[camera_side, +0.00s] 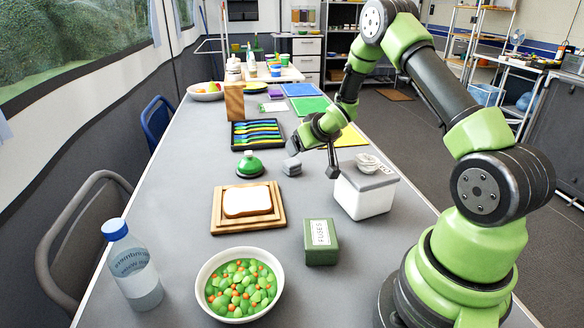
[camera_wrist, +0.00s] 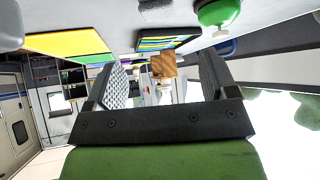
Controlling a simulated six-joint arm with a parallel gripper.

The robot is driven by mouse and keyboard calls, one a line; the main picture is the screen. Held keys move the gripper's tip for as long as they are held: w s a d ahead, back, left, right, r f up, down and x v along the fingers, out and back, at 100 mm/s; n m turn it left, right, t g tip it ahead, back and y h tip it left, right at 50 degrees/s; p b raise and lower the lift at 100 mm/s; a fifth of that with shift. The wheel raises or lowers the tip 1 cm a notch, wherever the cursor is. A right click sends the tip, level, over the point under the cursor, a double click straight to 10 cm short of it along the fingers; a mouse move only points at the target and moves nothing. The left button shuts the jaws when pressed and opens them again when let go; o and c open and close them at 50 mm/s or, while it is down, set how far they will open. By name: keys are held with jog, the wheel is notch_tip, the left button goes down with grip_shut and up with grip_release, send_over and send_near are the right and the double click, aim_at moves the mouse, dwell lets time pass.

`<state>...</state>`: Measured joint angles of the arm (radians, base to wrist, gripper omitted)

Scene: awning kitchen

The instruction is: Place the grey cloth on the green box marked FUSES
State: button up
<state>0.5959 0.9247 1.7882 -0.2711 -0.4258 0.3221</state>
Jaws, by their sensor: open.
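The grey cloth (camera_side: 291,167) appears to be the small folded grey bundle on the table, just right of the green bell. Part of it shows at the top edge of the wrist view (camera_wrist: 156,5). The green box marked FUSES (camera_side: 321,243) stands nearer the side camera, its white label visible and its top bare. My gripper (camera_side: 305,135) is above the table, beyond and slightly above the cloth in the side picture. In the wrist view its two fingers (camera_wrist: 158,66) are wide apart with nothing between them.
A white container (camera_side: 362,198) with a grey lid and a pale crumpled item stands right of the cloth. Bare table surrounds the green box.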

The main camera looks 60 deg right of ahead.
aim_at(293, 162)
jog(key=shift+d+f, duration=0.2)
jog(key=shift+f, duration=0.35)
jog(key=shift+d+f, duration=0.15)
jog(key=shift+f, duration=0.35)
jog(key=shift+a+x, duration=0.15)
jog(key=shift+x, duration=2.25)
jog(key=shift+a+x, duration=0.15)
jog(key=shift+x, duration=2.2)
jog(key=shift+w, duration=0.2)
jog(key=shift+c, duration=0.4)
jog(key=c, duration=1)
